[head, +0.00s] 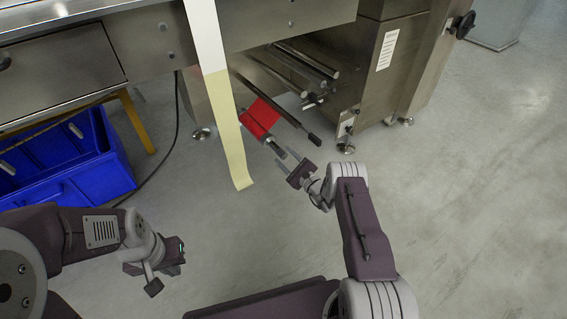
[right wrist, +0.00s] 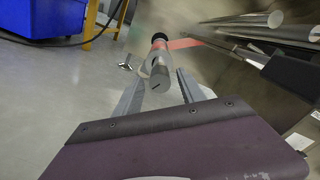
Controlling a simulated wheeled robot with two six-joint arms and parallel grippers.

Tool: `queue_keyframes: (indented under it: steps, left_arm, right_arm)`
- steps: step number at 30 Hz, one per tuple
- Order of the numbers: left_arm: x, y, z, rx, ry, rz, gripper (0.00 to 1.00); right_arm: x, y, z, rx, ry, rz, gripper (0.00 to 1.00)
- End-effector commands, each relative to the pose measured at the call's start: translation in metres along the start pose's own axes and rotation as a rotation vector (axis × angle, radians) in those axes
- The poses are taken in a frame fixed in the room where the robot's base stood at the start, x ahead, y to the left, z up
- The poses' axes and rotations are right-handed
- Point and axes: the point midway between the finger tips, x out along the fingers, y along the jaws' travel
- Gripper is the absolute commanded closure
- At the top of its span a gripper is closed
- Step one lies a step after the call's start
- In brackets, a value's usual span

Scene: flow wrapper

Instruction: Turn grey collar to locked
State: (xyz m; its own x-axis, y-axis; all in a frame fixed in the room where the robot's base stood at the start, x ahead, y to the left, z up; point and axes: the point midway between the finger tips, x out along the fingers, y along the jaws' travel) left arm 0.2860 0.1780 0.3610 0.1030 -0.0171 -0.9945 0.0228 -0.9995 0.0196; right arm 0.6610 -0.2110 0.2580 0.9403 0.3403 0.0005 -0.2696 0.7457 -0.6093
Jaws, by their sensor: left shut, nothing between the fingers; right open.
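The grey collar (right wrist: 160,74) sits on the near end of a shaft under the machine, with a dark line on its round end face. My right gripper (head: 288,160) is open and points at that end. In the right wrist view its fingers (right wrist: 160,80) stand either side of the collar, apparently not touching it. Whether the collar is locked cannot be told. My left gripper (head: 154,284) is shut and empty, low at the left, away from the shaft.
A long dark-tipped bar (head: 290,121) runs beside the shaft on the right, with more metal rollers (head: 307,62) behind. A pale film strip (head: 224,120) hangs to the left. A blue crate (head: 75,165) stands at far left. The floor in front is clear.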

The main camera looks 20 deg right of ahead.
Motion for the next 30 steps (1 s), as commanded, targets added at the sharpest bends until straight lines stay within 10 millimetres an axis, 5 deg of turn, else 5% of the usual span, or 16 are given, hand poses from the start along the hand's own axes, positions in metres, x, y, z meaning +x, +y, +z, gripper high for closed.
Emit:
queue_keyframes:
  steps: [11,16,30]
  left_arm:
    - [0.0072,-0.0001,0.0007,0.0,0.0,0.0,1.0]
    - [0.0072,-0.0001,0.0007,0.0,0.0,0.0,1.0]
    - [0.0036,-0.0001,0.0003,0.0,0.0,0.0,1.0]
  right_arm:
    - [0.0106,-0.0004,0.0012,0.0,0.0,0.001,0.56]
    - [0.0104,-0.0003,0.001,0.0,0.0,0.001,1.0]
    - [0.0101,-0.0005,0.0015,0.103,0.0,0.002,1.0]
